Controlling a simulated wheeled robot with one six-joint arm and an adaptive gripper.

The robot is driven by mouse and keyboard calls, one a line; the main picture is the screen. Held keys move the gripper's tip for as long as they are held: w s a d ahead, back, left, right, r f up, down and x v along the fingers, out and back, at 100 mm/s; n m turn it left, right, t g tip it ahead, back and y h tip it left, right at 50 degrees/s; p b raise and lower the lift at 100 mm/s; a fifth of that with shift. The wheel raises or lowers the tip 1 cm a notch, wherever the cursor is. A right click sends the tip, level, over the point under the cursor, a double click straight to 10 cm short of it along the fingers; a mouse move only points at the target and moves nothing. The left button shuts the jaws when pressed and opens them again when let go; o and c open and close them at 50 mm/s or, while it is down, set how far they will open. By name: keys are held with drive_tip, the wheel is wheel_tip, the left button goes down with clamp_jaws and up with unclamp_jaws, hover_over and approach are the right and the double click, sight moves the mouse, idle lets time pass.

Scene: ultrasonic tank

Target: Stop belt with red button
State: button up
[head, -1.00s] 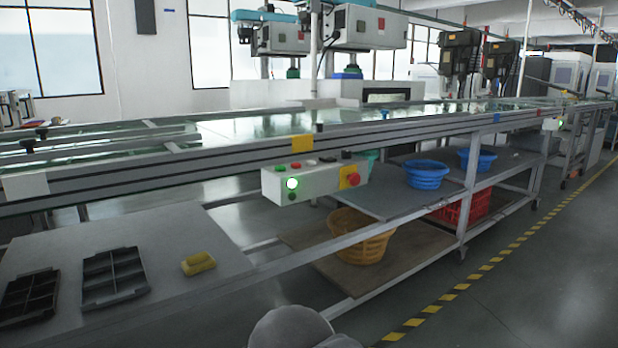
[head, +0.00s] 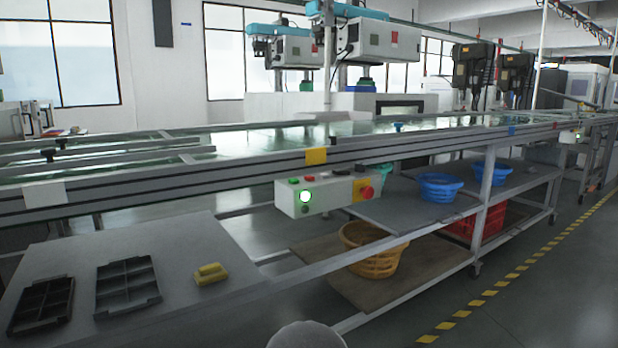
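A white control box (head: 338,187) hangs on the front of the belt frame, near the middle of the view. A small red button (head: 309,179) and a small green one sit at the upper left edge. A red mushroom button (head: 366,193) stands out from a yellow plate at the box's right end. The belt line (head: 270,148) runs across the view above the box. My gripper is not in view; a grey rounded part, probably mine, shows at the bottom middle.
Black compartment trays (head: 128,285) and a yellow block (head: 210,274) lie on the grey shelf at the left. Blue baskets (head: 440,187), an orange basket (head: 372,250) and a red crate (head: 462,224) stand under the belt. Open floor with a yellow-black line lies at the right.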

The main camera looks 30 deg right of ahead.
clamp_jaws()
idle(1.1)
